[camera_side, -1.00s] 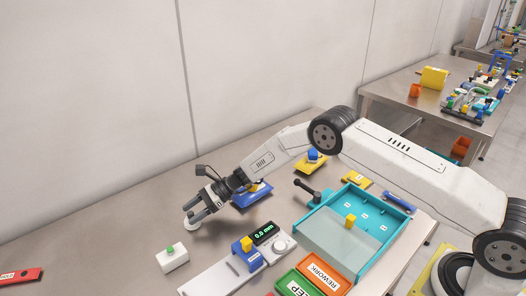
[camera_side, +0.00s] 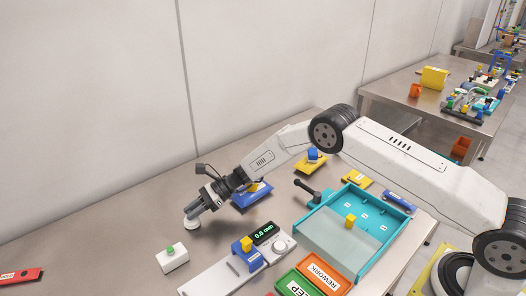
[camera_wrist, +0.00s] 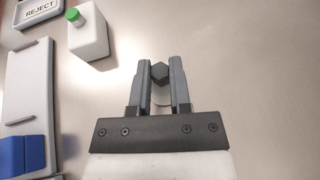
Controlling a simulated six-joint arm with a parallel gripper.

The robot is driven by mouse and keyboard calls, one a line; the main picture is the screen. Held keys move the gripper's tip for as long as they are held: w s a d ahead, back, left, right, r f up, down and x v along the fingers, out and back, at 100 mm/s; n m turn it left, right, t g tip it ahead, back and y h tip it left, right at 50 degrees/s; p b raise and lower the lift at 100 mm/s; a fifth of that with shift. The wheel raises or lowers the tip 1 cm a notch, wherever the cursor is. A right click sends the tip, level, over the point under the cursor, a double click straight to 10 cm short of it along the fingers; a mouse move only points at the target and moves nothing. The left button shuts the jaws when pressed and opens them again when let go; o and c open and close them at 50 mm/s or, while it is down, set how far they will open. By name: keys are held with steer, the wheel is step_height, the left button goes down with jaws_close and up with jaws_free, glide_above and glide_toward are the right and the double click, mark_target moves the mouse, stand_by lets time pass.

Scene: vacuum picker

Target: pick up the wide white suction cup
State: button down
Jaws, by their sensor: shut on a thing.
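The wide white suction cup (camera_side: 191,223) is at the lower end of my gripper (camera_side: 197,209) in the side view, at or just above the table; I cannot tell whether it touches. In the wrist view, my gripper's two grey fingers (camera_wrist: 161,75) are shut on the suction cup's dark hexagonal fitting. A pale part of the suction cup (camera_wrist: 161,96) shows between the fingers, and the rest is hidden by them.
A white block with a green top (camera_side: 173,258) stands close by. A white rail with a blue block (camera_side: 248,258), green and orange trays (camera_side: 321,274) and a teal tray (camera_side: 385,220) lie to the right. The table on the left is mostly clear.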

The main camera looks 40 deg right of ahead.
steer(key=shift+r, duration=0.65)
steer(key=s+d+r, duration=0.4)
steer(key=s+r, duration=0.7)
steer(key=s, duration=0.2)
steer(key=shift+s+r, duration=0.15)
steer(key=shift+s, duration=0.05)
steer(key=shift+d, duration=0.1)
